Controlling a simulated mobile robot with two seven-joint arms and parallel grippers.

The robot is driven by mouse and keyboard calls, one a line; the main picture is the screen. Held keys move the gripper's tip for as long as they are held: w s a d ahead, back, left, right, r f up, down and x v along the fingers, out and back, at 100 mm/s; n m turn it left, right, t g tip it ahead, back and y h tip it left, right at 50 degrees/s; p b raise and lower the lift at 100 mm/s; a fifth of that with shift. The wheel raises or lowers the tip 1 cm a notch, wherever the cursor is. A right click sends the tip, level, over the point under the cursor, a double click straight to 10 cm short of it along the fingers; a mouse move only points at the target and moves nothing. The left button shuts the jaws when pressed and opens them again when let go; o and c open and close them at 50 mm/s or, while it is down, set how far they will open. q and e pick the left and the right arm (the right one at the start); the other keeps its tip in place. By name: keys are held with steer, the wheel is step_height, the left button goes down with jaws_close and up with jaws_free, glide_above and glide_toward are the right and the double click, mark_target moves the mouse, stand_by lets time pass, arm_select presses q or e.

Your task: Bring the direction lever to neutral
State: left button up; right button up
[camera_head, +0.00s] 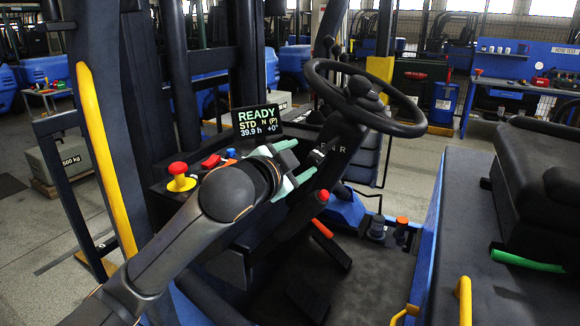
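My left arm comes in from the lower left, and its gripper (306,157) has two pale green fingers spread apart with nothing seen between them. It is beside the steering column, just left of the F N R marking (333,149). The direction lever cannot be clearly made out; the gripper and dark column parts crowd that spot. A red knob (323,196) shows below the fingers; I cannot tell whether it belongs to the lever. The display (259,122) reads READY, STD, N, (P), 39.9 h. My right gripper is not in view.
The steering wheel (364,97) stands above and right of the gripper. A red mushroom button on yellow (180,178) and small red and blue controls are on the left console. An orange-red handle (321,228) is below. The seat (535,185) is at right.

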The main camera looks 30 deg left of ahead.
arm_select(q)
steer(key=shift+v, duration=2)
steer(key=shift+f, duration=0.1)
